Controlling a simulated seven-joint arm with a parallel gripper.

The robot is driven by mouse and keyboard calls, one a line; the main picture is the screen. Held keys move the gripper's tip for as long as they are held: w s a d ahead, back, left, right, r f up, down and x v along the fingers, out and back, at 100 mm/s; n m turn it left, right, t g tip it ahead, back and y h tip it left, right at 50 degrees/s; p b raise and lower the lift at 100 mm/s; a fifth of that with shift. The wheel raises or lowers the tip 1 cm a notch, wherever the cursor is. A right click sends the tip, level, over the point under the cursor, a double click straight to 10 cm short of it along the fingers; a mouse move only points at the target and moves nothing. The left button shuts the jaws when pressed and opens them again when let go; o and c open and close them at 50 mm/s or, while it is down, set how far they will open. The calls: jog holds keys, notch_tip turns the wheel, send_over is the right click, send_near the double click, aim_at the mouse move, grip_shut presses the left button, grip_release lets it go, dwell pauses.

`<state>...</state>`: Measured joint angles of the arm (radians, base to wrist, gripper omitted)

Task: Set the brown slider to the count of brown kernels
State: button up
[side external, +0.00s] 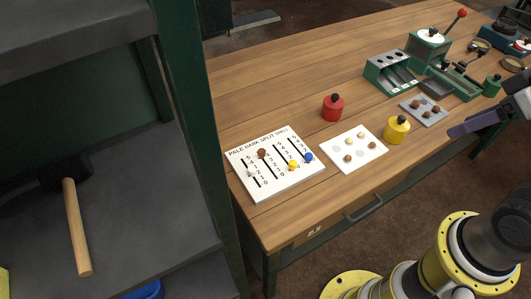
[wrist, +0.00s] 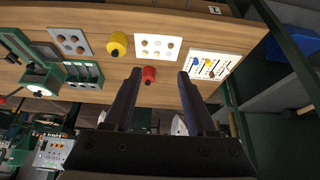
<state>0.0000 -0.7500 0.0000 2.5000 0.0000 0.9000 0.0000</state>
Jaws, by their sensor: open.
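The white slider board (side external: 275,190) lies on the bench and also shows in the wrist view (wrist: 213,66). Its brown slider (side external: 261,153) is near the high-number end of its track. White (side external: 250,174), yellow (side external: 293,164) and blue (side external: 309,157) sliders sit on the other tracks. A white card (side external: 352,165) holds brown kernels (side external: 347,158) and pale kernels (side external: 361,134); their exact number is hard to tell. A grey plate (side external: 412,106) holds several brown kernels. My gripper (wrist: 159,75) is open and empty, above the bench front, away from the board.
A red canister (side external: 333,108) and a yellow canister (side external: 396,130) with black knobs flank the white card. Green fixtures (side external: 390,72) stand farther right. A dark shelf with a wooden-handled hammer (side external: 76,225) and a green post (side external: 195,130) stand left of the bench.

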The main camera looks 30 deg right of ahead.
dwell(0.5)
jog(key=w+a+r, duration=0.2)
jog(key=w+r, duration=0.7)
jog(key=n+g, duration=0.3)
jog(key=g, duration=0.3)
send_over(262, 150)
notch_tip(262, 150, down, 18)
jog(key=f, duration=0.1)
notch_tip(262, 150, down, 13)
jog(key=shift+r, duration=0.1)
